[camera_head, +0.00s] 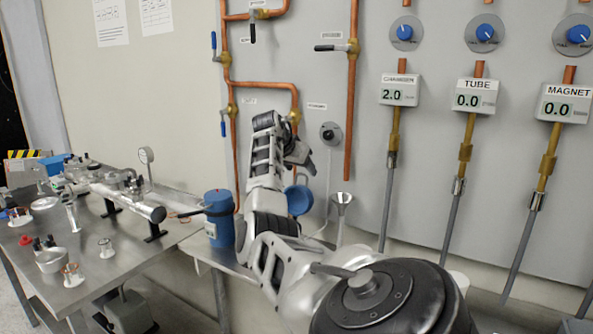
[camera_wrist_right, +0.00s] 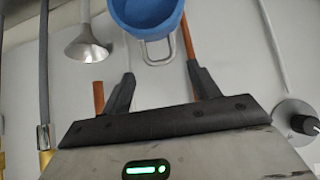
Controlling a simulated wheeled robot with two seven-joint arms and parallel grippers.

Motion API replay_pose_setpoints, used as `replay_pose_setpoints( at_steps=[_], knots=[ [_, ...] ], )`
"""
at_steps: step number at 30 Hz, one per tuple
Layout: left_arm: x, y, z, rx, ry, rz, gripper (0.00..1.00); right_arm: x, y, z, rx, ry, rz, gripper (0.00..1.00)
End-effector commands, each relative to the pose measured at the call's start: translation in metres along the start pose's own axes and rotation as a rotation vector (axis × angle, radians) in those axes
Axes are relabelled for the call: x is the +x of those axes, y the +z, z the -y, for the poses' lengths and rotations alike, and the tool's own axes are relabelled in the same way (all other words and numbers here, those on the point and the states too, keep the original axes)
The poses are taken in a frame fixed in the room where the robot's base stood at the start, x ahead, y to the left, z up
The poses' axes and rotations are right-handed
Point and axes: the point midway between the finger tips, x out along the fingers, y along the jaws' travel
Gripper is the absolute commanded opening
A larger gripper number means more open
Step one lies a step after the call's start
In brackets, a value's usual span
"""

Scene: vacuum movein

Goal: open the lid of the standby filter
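A blue cylinder (camera_head: 219,230) with a dark bar-like handle stands on the bench's right end. A second blue rounded body (camera_head: 298,203) shows partly behind my right arm; it also seems to show at the top of the right wrist view (camera_wrist_right: 148,14), with a metal wire loop (camera_wrist_right: 155,50) by its edge. I cannot tell which is the standby filter, or whether a lid is open. My right gripper (camera_head: 302,155) is above the second blue body, near the wall. Its two dark fingers are apart in the right wrist view (camera_wrist_right: 165,88), with nothing held between them. My left gripper is out of view.
Copper pipes (camera_head: 262,86) with valves run along the wall just behind the gripper. A wall knob (camera_head: 331,133) is close to its right. A metal funnel (camera_head: 342,202) stands right of the second blue body. Glassware and metal fittings crowd the steel bench (camera_head: 130,255) at left.

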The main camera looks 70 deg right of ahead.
Motion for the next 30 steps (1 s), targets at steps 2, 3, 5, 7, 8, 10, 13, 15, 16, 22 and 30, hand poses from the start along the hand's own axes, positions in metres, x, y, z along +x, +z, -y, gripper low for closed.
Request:
replay_pose_setpoints(
  at_steps=[2, 3, 5, 7, 8, 10, 13, 15, 16, 22, 30],
  knots=[
    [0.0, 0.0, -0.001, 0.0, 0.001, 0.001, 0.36, 0.001, 0.003, 0.001, -0.004, 0.0, 0.005, 0.6],
    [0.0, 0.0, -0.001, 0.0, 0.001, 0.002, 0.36, 0.001, 0.003, 0.001, -0.005, 0.0, 0.007, 0.6],
    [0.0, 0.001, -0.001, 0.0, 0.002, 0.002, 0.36, 0.001, 0.004, 0.001, -0.006, 0.0, 0.008, 0.6],
    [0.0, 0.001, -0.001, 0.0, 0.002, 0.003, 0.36, 0.001, 0.005, 0.002, -0.006, 0.0, 0.01, 0.6],
    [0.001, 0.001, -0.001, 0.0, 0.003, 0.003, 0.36, 0.001, 0.005, 0.002, -0.006, 0.0, 0.01, 0.6],
    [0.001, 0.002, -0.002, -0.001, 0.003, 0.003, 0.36, -0.003, 0.006, 0.002, -0.006, 0.0, 0.011, 0.6],
    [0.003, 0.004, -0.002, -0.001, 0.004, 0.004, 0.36, -0.015, 0.006, 0.002, -0.006, -0.001, 0.009, 0.6],
    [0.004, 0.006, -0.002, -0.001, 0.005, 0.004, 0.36, -0.029, 0.006, 0.003, -0.004, -0.003, 0.009, 0.6],
    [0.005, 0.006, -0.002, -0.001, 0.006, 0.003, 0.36, -0.035, 0.006, 0.003, -0.004, -0.002, 0.008, 0.6],
    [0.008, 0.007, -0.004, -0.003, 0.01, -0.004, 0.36, -0.085, 0.005, 0.002, -0.003, -0.004, 0.008, 0.6],
    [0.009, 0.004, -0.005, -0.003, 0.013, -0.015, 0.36, -0.14, 0.003, 0.002, -0.004, -0.002, 0.007, 0.6]
  ],
)
